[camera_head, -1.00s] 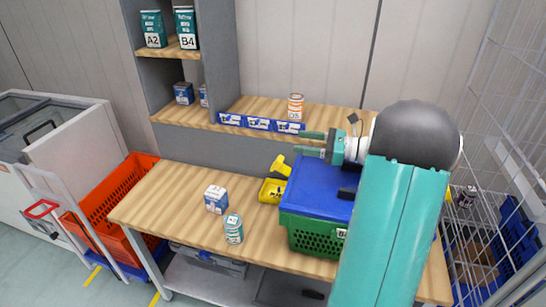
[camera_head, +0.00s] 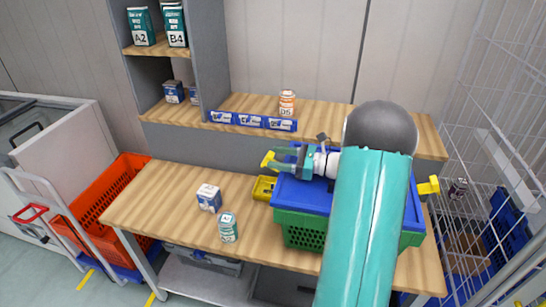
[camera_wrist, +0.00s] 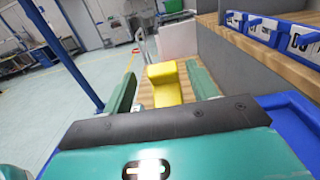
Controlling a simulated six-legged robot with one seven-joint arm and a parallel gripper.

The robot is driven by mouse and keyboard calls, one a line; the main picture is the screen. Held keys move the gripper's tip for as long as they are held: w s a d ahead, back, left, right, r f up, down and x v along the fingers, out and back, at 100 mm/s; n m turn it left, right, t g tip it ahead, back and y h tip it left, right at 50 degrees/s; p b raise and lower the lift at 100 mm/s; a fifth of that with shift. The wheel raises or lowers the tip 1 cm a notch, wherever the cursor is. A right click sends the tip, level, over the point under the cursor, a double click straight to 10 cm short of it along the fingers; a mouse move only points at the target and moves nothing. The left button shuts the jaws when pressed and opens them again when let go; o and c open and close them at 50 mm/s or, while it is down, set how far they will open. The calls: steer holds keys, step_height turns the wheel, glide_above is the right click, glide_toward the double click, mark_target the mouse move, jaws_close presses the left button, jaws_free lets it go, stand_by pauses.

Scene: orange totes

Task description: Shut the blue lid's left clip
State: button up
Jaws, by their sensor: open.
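A green crate (camera_head: 298,229) with a blue lid (camera_head: 294,191) stands on the wooden table. The lid's left yellow clip (camera_head: 268,159) sticks out beyond the lid's left edge, swung outward. My gripper (camera_head: 276,159) is above the lid's left end, pointing left. In the wrist view the yellow clip (camera_wrist: 168,84) lies ahead, between my two spread teal fingers, with a gap on either side. My gripper is open and holds nothing. The lid's right yellow clip (camera_head: 428,187) also sticks outward. My arm hides much of the lid and crate.
A white-and-blue box (camera_head: 209,198) and a teal-and-white can (camera_head: 228,228) are on the table to the left. A raised shelf with blue label bins (camera_head: 252,121) runs behind. A wire cage is at right.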

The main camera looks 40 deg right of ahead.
steer(key=shift+x, duration=1.05)
steer(key=c, duration=1)
